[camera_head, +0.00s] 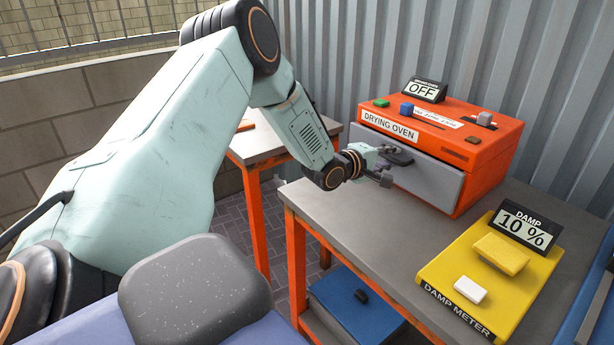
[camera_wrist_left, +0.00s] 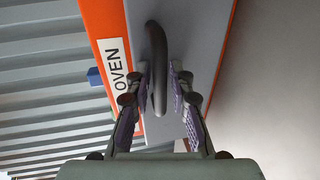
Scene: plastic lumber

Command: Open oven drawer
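The orange drying oven (camera_head: 487,160) stands on the grey bench. Its grey drawer front (camera_head: 436,183) sits flush in the oven and appears closed. The dark bar handle (camera_head: 397,156) is on the drawer front; it also shows in the left wrist view (camera_wrist_left: 157,65). My left gripper (camera_head: 386,164) is at the handle. In the left wrist view its two fingers (camera_wrist_left: 162,72) are open, one on each side of the handle, with a gap visible on the right side. Whether the left finger touches the handle I cannot tell. My right gripper is not in view.
A yellow damp meter (camera_head: 452,278) with a raised sign lies on the bench (camera_head: 345,217) at the right. A smaller orange-legged table (camera_head: 262,143) is behind my left arm. A blue box (camera_head: 352,308) is under the bench. Bench surface before the drawer is clear.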

